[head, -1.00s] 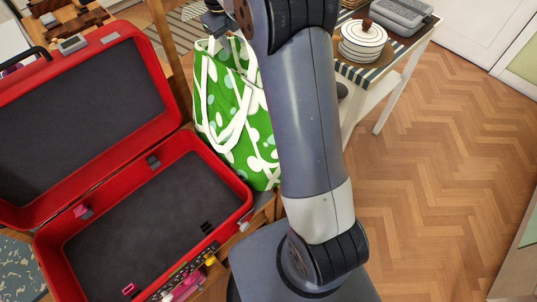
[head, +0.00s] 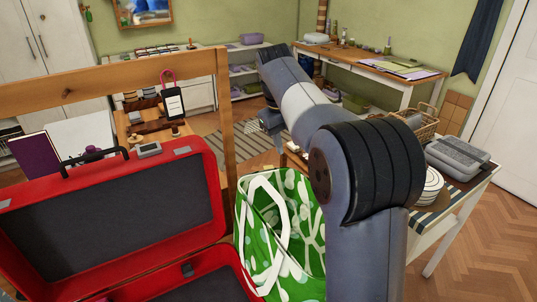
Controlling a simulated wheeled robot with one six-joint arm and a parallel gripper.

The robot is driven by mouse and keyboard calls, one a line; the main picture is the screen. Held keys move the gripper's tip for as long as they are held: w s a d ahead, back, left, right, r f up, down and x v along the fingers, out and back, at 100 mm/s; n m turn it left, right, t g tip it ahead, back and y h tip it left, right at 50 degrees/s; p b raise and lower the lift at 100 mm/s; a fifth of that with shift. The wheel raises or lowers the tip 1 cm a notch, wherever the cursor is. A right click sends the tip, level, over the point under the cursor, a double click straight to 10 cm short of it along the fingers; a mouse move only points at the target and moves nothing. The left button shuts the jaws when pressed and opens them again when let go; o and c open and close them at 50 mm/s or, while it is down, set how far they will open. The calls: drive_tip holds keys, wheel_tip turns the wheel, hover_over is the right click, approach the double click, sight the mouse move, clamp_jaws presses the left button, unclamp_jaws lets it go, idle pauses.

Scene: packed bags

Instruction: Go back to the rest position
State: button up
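My arm rises on the right of the head view and bends at its large dark joint. It then reaches away into the room. My gripper (head: 262,124) hangs small at the far end of the arm, above and beyond the green bag. It is partly hidden behind my arm links, and its fingers are too small to read. I see nothing clearly held in it. The green tote bag (head: 256,240) with white dots and white handles stands left of my arm. The open red suitcase (head: 212,160) is at the lower left, its lid upright and its visible interior empty.
A wooden frame post (head: 224,110) stands behind the suitcase. A striped-cloth table with a grey case (head: 458,158) and stacked plates (head: 432,186) is at the right. A long desk (head: 400,76) lines the back wall. Herringbone floor (head: 490,240) is clear at the right.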

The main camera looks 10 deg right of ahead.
drive_tip(key=x, duration=1.3)
drive_tip(key=shift+w+a+g, duration=0.2)
drive_tip(key=shift+a+g, duration=0.1)
drive_tip(key=shift+f, duration=0.25)
drive_tip(key=s+d+v, duration=0.1)
drive_tip(key=v, duration=1.2)
drive_tip(key=w+a+x, duration=0.1)
drive_tip(key=x, duration=1.3)
drive_tip(key=d+p+v, duration=0.1)
drive_tip(key=p+v, duration=0.4)
drive_tip(key=v, duration=0.4)
drive_tip(key=shift+w+d+r+p, duration=0.3)
drive_tip(key=shift+w+p, duration=0.05)
drive_tip(key=shift+p, duration=0.05)
